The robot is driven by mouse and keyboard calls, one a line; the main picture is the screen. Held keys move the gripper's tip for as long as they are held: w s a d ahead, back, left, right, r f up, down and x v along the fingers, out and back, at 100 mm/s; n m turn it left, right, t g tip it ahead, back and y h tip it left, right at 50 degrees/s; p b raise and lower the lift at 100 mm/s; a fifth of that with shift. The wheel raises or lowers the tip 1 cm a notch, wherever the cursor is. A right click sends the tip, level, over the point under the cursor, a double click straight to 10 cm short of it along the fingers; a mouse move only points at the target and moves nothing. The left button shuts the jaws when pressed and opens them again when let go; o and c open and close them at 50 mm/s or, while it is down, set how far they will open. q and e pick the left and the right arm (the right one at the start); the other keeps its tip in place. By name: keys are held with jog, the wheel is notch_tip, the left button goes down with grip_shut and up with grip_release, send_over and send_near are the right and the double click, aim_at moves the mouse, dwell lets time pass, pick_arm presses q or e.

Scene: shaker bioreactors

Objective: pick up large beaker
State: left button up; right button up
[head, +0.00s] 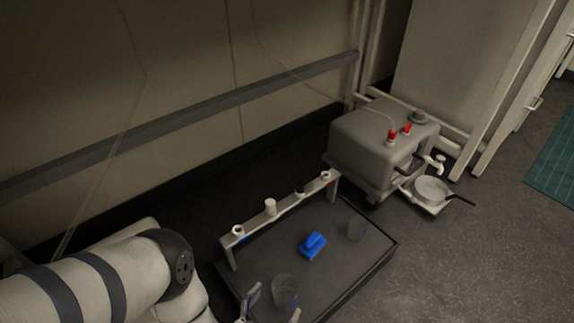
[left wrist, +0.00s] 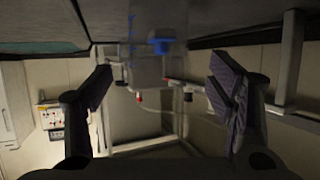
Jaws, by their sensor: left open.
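A clear beaker (head: 285,288) stands on the dark low table (head: 345,283) near its front. A second clear beaker (head: 357,230) stands farther back right; I cannot tell surely which is larger. My left gripper (head: 275,303) is open and empty, its fingertips showing on either side of the nearer beaker from the near side. In the left wrist view the open fingers (left wrist: 160,82) have a see-through beaker with blue marks (left wrist: 131,62) ahead between them, appearing inverted. Contact is not visible. My right gripper is not in view.
A blue object (head: 313,245) lies mid-table; it also shows in the left wrist view (left wrist: 162,42). A white rack rail (head: 285,207) with several caps runs along the table's back edge. A grey machine (head: 372,145) with red caps stands behind right.

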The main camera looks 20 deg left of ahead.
aim_at(279, 300)
pick_arm(q)
jog(key=b+x, duration=0.1)
jog(key=x, duration=0.1)
jog(key=b+x, duration=0.1)
jog(key=x, duration=0.2)
jog(key=shift+s+f+b, duration=0.15)
jog(key=shift+f+b, duration=0.05)
jog(key=shift+b, duration=0.15)
jog(key=shift+w+d, duration=0.1)
jog(key=shift+w, duration=0.4)
jog(key=c, duration=1.2)
jog(key=shift+c, duration=0.2)
jog(key=shift+r, duration=0.1)
